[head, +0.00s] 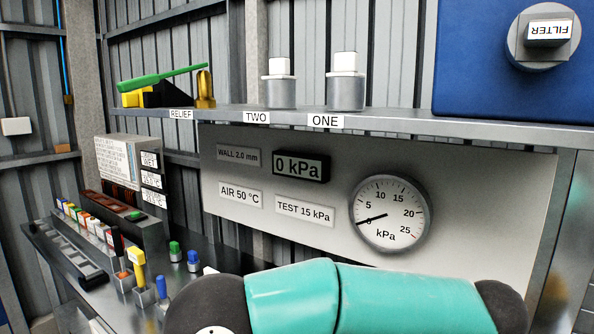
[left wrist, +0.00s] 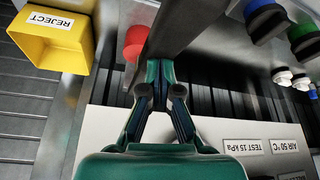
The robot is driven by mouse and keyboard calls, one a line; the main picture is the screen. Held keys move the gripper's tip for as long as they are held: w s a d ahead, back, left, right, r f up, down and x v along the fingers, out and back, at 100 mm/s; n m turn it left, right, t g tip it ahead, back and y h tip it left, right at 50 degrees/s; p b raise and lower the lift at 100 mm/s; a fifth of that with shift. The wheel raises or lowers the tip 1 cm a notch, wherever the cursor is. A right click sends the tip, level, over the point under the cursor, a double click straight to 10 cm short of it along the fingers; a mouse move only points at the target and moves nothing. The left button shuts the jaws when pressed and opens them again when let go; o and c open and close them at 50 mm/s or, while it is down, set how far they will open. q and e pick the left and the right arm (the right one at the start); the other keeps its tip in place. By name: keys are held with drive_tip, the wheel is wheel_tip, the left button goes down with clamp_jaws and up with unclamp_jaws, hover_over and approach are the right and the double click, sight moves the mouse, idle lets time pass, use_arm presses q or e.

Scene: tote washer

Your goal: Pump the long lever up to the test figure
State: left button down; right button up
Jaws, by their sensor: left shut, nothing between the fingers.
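A long green lever (head: 162,77) with a yellow and black base lies along the shelf above the RELIEF label (head: 181,115). I cannot tell whether this is the task's long lever. The round kPa gauge (head: 391,214) has its needle at 0, and the display (head: 301,167) reads 0 kPa. A plate (head: 305,210) reads TEST 15 kPa. My left gripper (left wrist: 160,76) is shut and empty in the left wrist view. A dark bar (left wrist: 188,28) runs up and right just beyond its fingertips; contact is unclear. My right gripper is not in view.
A yellow REJECT bin (left wrist: 52,38) and a red knob (left wrist: 136,43) are left of the gripper in the left wrist view. Weights marked TWO (head: 279,88) and ONE (head: 345,88) stand on the shelf. My teal arm covers the lower middle of the head view.

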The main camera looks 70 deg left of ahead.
use_arm(q)
drive_tip(key=shift+f+b, duration=4.65)
drive_tip(key=shift+f, duration=0.3)
drive_tip(key=shift+r+p, duration=3.85)
drive_tip(key=shift+r, duration=1.3)
